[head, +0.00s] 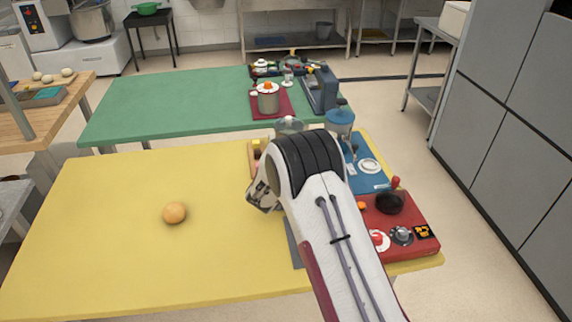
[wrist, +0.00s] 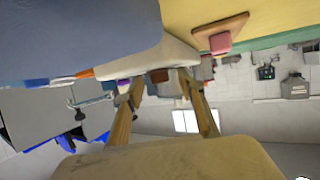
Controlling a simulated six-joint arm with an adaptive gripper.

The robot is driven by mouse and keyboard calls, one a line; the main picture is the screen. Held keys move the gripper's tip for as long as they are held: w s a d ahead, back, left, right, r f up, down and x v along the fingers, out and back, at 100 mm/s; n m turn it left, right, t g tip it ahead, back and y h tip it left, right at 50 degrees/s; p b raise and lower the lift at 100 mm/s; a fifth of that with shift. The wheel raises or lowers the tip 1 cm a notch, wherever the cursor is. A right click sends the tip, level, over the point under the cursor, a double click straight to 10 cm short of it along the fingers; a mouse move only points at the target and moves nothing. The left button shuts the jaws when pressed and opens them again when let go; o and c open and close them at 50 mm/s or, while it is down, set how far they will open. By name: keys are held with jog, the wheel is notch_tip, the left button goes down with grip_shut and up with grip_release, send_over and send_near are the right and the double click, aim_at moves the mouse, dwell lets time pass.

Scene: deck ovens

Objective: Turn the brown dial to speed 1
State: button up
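I cannot make out a brown dial for certain. A small brown shape (wrist: 158,76) shows between my fingers in the wrist view, too small to identify. My gripper (wrist: 161,84) has its two tan fingers spread apart, with nothing visibly held between them. In the head view my white and black arm hides the fingers and part of the table's right side. A red panel (head: 418,250) at the right front of the yellow table bears a red and white knob (head: 379,240) and a grey knob (head: 402,235). The arm covers the panel's left part.
A dark round object (head: 390,203) sits on the red panel. A blue board (head: 366,180) with a white round piece (head: 369,166) lies behind it. A green table (head: 160,105) stands beyond.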

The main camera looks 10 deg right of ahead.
jog(key=c, duration=1.1)
jog(key=shift+o, duration=0.2)
jog(key=shift+w+a+m+g+h, duration=0.1)
jog(key=shift+m+g+h, duration=0.3)
jog(key=shift+m+h, duration=0.4)
jog(key=shift+w+a+m+g+h, duration=0.1)
jog(key=shift+m+g+h, duration=0.3)
jog(key=shift+m+h, duration=0.35)
jog(key=shift+w+a+m+g+h, duration=0.15)
jog(key=shift+m+g+h, duration=1.8)
jog(key=shift+m+g, duration=0.4)
jog(key=o, duration=1.1)
jog(key=shift+c, duration=0.2)
jog(key=v, duration=1.2)
